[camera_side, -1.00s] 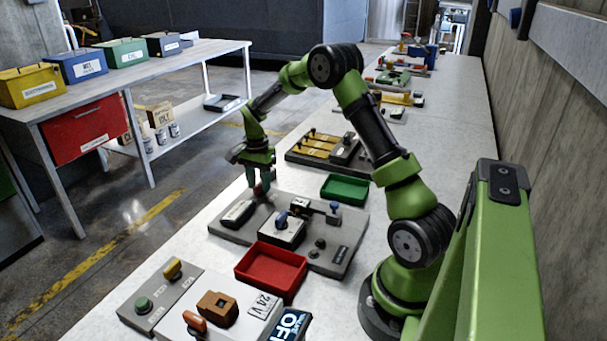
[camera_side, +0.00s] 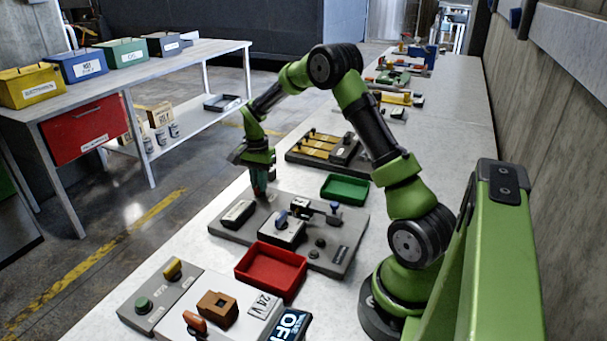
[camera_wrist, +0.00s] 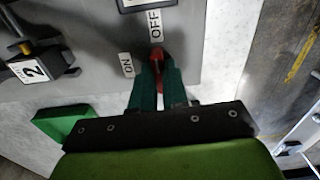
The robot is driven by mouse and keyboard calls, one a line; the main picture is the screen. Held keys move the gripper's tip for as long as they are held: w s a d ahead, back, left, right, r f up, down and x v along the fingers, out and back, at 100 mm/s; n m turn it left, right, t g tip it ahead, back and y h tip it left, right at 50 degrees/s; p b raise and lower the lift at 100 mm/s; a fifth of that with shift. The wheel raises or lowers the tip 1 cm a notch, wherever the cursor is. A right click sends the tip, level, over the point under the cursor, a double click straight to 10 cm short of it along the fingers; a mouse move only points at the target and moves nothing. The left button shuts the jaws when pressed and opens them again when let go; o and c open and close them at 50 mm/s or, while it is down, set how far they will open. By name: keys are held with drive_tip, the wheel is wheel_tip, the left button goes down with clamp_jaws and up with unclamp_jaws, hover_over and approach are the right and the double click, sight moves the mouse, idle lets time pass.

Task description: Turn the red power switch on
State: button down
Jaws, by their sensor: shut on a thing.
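The red power switch (camera_wrist: 155,66) stands on the grey panel (camera_wrist: 205,70), between the fingers of my gripper (camera_wrist: 158,80) in the wrist view. An OFF label (camera_wrist: 156,24) lies just beyond its tip, and an ON label (camera_wrist: 126,64) lies to its left. The tip of the red handle points up toward OFF in that view. My gripper is shut on the switch. In the side view my gripper (camera_side: 259,190) reaches down to the panel's far left part, and its fingers mostly hide the switch.
A red tray (camera_side: 250,279) sits in front, a green tray (camera_side: 345,179) behind. Other panels stand along the bench.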

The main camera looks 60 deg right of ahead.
drive_tip(key=n, duration=0.8)
drive_tip(key=shift+n, duration=0.3)
drive_tip(key=n, duration=0.4)
drive_tip(key=shift+n, duration=2.3)
drive_tip(key=c, duration=1.1)
unclamp_jaws()
drive_tip(key=shift+c, duration=0.2)
drive_tip(key=shift+r, duration=0.1)
